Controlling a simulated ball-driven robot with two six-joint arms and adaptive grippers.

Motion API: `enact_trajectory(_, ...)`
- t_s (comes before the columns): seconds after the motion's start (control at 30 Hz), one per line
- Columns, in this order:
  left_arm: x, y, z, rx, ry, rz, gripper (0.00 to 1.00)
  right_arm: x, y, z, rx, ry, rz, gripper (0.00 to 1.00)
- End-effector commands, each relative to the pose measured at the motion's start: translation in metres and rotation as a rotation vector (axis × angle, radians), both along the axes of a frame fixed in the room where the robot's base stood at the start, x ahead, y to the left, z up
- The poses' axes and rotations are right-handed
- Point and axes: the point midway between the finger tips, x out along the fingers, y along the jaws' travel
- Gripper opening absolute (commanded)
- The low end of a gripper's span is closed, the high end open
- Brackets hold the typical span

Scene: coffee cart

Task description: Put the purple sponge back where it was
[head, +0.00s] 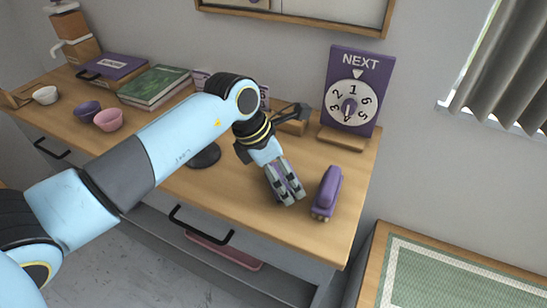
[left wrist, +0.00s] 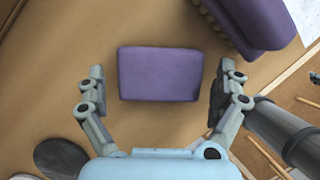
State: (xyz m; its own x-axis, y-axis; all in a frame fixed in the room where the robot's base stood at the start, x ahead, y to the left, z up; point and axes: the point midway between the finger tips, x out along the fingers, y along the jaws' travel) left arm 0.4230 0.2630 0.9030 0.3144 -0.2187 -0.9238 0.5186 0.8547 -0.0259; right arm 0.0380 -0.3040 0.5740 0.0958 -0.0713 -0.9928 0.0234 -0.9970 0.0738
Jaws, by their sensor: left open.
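The purple sponge (left wrist: 160,74) is a rounded rectangular block lying flat on the wooden top. It shows whole in the left wrist view, between the two spread fingers of my left gripper (left wrist: 161,78), with a gap on each side. In the head view my left gripper (head: 287,196) points down over the top near its front right part, and its fingers mostly hide the sponge. The gripper is open and holds nothing. My right gripper is in neither view.
A purple brush-like thing (head: 327,193) stands just right of my left gripper; it also shows in the left wrist view (left wrist: 245,22). Behind are a purple NEXT dial sign (head: 352,90) and a dark-handled item (head: 292,122). Bowls (head: 108,120) and books (head: 155,85) are at left.

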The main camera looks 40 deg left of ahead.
Motion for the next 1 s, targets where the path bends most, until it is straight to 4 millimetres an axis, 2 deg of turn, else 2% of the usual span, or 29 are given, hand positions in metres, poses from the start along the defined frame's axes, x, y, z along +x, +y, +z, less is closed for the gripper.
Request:
enact_trajectory(0.3, -0.021, 0.017, 0.063, 0.006, -0.004, -0.004, 1.00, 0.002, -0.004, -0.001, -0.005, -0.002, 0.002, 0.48)
enact_trajectory(0.5, -0.032, 0.023, 0.093, 0.004, -0.001, -0.003, 1.00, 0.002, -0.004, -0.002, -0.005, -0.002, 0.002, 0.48)
enact_trajectory(0.67, -0.035, 0.024, 0.102, 0.002, 0.001, -0.002, 1.00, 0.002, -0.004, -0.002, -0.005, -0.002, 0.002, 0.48)
enact_trajectory(1.0, -0.035, 0.024, 0.103, 0.001, 0.001, -0.001, 1.00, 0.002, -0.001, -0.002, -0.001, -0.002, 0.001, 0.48)
